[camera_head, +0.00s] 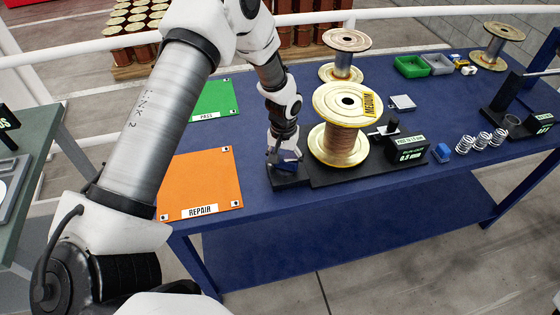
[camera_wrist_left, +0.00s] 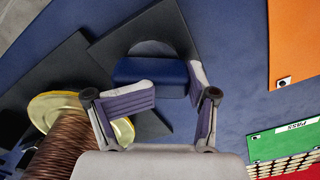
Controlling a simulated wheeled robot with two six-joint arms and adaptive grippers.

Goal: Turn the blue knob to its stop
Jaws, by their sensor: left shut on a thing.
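The blue knob (camera_wrist_left: 152,72) is a short block on a dark round-edged mount at the end of a black base plate (camera_head: 291,180). My left gripper (camera_head: 285,157) reaches down over it from above in the head view. In the left wrist view my left gripper (camera_wrist_left: 176,88) has one finger on each side of the knob and is shut on it. The fingers hide part of the knob, and its turn marks cannot be made out. My right gripper is in neither view.
A large spool labelled MEDIUM (camera_head: 341,143) stands close to the right of my left gripper. The orange REPAIR mat (camera_head: 200,180) and the green PASS mat (camera_head: 214,98) lie to the left. A black gauge block (camera_head: 408,152) stands beyond the spool.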

